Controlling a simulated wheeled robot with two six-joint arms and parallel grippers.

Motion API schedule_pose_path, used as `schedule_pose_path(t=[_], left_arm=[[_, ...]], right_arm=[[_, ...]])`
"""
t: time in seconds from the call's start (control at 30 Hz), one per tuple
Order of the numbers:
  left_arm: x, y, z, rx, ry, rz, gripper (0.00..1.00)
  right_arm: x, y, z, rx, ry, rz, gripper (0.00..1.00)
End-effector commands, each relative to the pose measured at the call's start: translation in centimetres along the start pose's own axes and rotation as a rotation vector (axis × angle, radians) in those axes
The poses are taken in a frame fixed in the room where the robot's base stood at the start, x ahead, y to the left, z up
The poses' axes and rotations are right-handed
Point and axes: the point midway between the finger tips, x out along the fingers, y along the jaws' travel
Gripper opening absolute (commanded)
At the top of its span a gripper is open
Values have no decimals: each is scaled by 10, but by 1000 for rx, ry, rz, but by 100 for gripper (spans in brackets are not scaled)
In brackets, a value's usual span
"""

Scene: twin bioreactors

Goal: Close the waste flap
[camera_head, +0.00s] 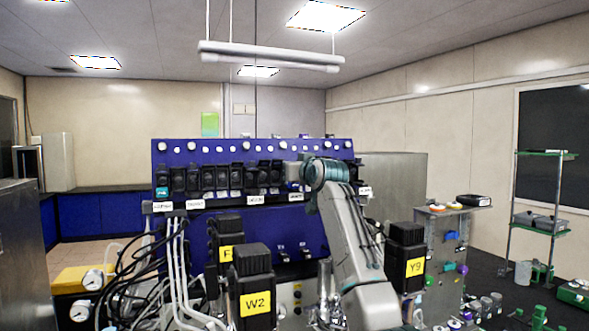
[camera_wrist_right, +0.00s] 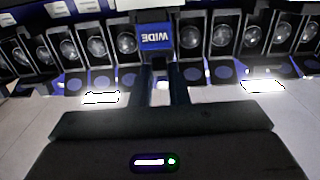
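I cannot make out which part is the waste flap. My right arm reaches up to the row of black modules on the blue panel (camera_head: 235,228) in the head view; its fingertips are hidden there. In the right wrist view my right gripper (camera_wrist_right: 161,72) has its two dark fingers a narrow gap apart, just below a blue block marked "WIDE" (camera_wrist_right: 157,37), upside down. I cannot tell whether the fingers touch or hold anything. My left gripper is not in view.
Black boxes labelled W2 (camera_head: 252,285) and Y9 (camera_head: 405,255) stand in front of the panel. Cables and pale tubes (camera_head: 178,265) hang at its left. A grey cabinet with coloured knobs (camera_head: 440,245) and a shelf rack (camera_head: 541,200) stand to the right.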

Motion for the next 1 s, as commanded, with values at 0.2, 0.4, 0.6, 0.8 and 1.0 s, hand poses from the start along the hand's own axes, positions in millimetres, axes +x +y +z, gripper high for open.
schedule_pose_path(t=[0.2,0.4,0.6,0.8,1.0], left_arm=[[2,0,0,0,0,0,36],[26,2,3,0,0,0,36],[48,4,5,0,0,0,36],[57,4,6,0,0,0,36],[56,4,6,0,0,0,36]], right_arm=[[0,0,2,1,7,-1,0],[1,-1,14,1,129,-2,0],[3,-1,18,0,289,-4,0],[4,0,17,1,367,-1,0],[4,0,15,0,374,0,0]])
